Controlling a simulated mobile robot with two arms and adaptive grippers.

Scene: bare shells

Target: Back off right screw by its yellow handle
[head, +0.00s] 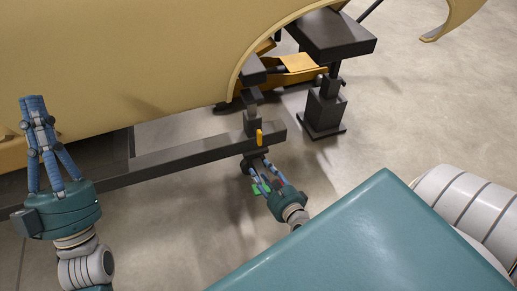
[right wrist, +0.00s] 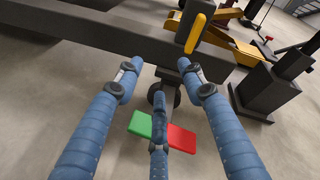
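The yellow handle (head: 259,137) stands upright at the right end of a dark beam (head: 190,160). It also shows at the top of the right wrist view (right wrist: 195,33). The right screw's own body cannot be made out clearly. My right gripper (head: 261,176) is just below the handle, on the near side of the beam. In the right wrist view its blue fingers (right wrist: 157,85) are spread, with nothing between them, and the handle is beyond the tips, apart from them. My left gripper (head: 34,102) points up at far left, its fingertips bunched together and empty.
A green pad (right wrist: 140,122) and a red pad (right wrist: 182,138) lie below my right fingers. A large tan shell (head: 130,60) hangs over the beam. A dark stand (head: 325,105) and a yellow part (head: 300,65) are behind right. Bare floor lies at right.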

